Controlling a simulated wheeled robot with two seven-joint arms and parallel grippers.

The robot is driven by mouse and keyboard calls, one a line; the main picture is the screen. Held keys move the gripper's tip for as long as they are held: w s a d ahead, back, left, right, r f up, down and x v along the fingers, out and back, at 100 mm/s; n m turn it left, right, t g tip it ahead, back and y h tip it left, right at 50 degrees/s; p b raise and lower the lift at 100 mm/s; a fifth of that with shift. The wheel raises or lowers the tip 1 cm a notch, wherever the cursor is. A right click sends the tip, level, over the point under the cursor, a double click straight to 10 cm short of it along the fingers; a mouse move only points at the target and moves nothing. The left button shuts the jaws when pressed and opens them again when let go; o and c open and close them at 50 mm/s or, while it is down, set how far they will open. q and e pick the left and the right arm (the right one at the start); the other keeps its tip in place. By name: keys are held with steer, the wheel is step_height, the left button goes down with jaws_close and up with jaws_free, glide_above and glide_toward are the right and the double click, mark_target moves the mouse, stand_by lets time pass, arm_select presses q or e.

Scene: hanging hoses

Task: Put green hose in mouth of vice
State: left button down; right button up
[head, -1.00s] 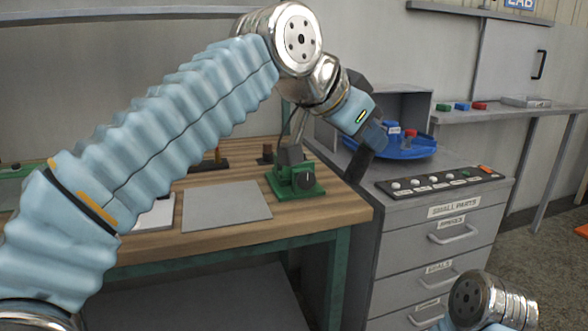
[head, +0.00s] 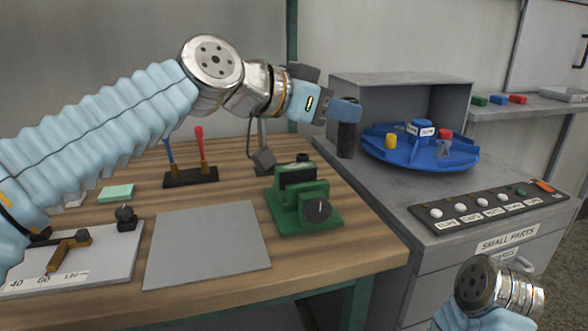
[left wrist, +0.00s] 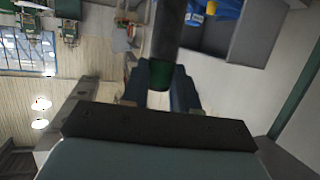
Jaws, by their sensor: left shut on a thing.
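The green vice (head: 312,218) stands near the right end of the wooden bench, with its dark jaws at the top and a round dark knob facing me. My left gripper (head: 345,112) is up and to the right of the vice in the head view. It is shut on the green hose, a dark tube (head: 347,141) that hangs below the fingers. In the left wrist view the hose shows a green band (left wrist: 161,74) between the fingers (left wrist: 160,90). The hose is apart from the vice in the picture. My right gripper is out of view; only part of that arm shows.
A grey plate (head: 207,245) lies left of the vice. A thin dark lamp-like stand (head: 263,158) is behind it. A blue round tray (head: 400,158) with small coloured parts and a button panel (head: 488,208) sit on the grey drawer cabinet at right.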

arm_select(q)
steer(key=shift+w+a+f+b, duration=0.3)
steer(key=shift+w+a+f, duration=0.4)
steer(key=shift+a+f, duration=0.8)
steer(key=shift+w+a+f+b, duration=0.35)
steer(key=shift+w+a+f, duration=0.4)
steer(key=shift+f, duration=1.3)
steer(key=shift+w+a+f+b, duration=0.3)
steer(key=shift+w+a+f, duration=0.3)
steer(key=shift+a+f, duration=0.95)
steer(key=shift+d+f, duration=0.2)
steer(key=shift+d, duration=0.05)
steer(key=shift+f, duration=0.2)
steer(key=c, duration=0.9)
jaws_free()
steer(key=shift+r, duration=0.1)
steer(key=shift+o, duration=0.2)
steer(key=shift+r, duration=0.1)
